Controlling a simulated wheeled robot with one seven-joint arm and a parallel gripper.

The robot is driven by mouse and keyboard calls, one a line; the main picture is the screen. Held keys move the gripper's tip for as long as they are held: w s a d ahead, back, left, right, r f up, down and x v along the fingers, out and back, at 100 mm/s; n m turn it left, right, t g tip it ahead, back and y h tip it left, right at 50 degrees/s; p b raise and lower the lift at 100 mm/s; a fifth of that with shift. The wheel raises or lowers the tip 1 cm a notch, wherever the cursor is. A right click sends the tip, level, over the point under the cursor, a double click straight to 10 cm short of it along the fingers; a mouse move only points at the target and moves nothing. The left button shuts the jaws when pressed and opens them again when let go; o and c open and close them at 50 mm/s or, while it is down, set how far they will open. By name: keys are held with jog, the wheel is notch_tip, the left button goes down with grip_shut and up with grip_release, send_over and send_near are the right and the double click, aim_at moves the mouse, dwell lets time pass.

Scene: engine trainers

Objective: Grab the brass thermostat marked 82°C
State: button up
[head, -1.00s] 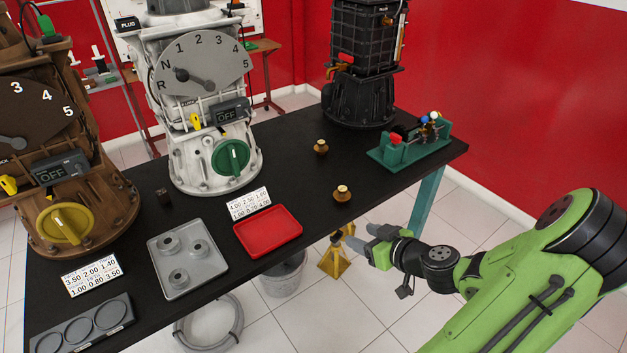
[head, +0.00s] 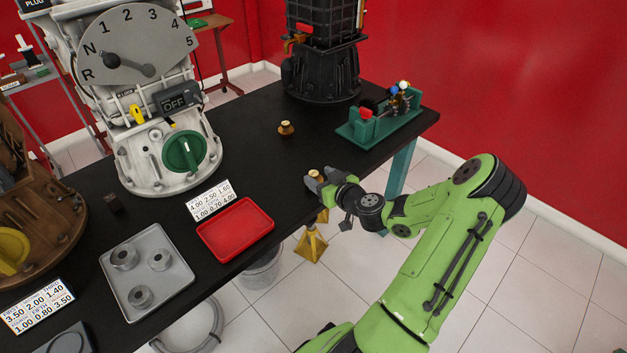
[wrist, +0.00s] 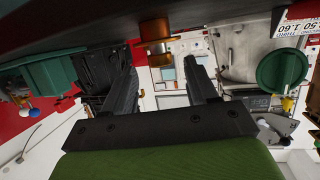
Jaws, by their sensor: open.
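Two small brass thermostats stand on the black table. One (head: 286,128) is nearer the middle of the table. The other (head: 315,175) is by the front edge, right at my gripper (head: 319,184), and is partly hidden by its fingers. In the upside-down wrist view, a brass thermostat (wrist: 155,30) shows just ahead of the fingertips and between the lines of the fingers. My gripper (wrist: 165,65) is open, with nothing between its jaws. No temperature marking is readable on either thermostat.
A red tray (head: 268,220) and a grey tray (head: 188,282) with metal rings are on the table to the left. A green fixture (head: 375,133) stands at the right end. A white gearbox (head: 170,110) and a black engine unit (head: 322,70) stand behind.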

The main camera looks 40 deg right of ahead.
aim_at(314, 173)
jog(key=x, duration=0.4)
jog(key=shift+f, duration=0.1)
jog(key=shift+a, duration=0.1)
grip_shut()
